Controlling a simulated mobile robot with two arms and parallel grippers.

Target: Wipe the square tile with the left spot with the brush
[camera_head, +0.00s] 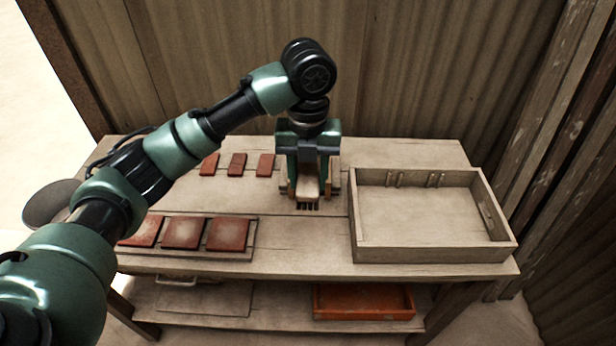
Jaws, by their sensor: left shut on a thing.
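My left gripper (307,190) is over the middle of the table, pointing down. It is shut on the brush (308,190), a pale wooden block with dark bristles at its lower end. Three red square tiles lie in a row on a board at the front left: a left one (141,233) partly hidden by my arm, a middle one (183,233) and a right one (228,234). Pale patches show faintly on them; I cannot tell which has a left spot. The brush is to the right of these tiles and apart from them. My right gripper is not in view.
Three small red tiles (237,164) lie behind the square tiles. An empty wooden tray (432,252) stands on the right of the table (300,258). An orange tray (363,313) is on the lower shelf. A corrugated wall rises behind.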

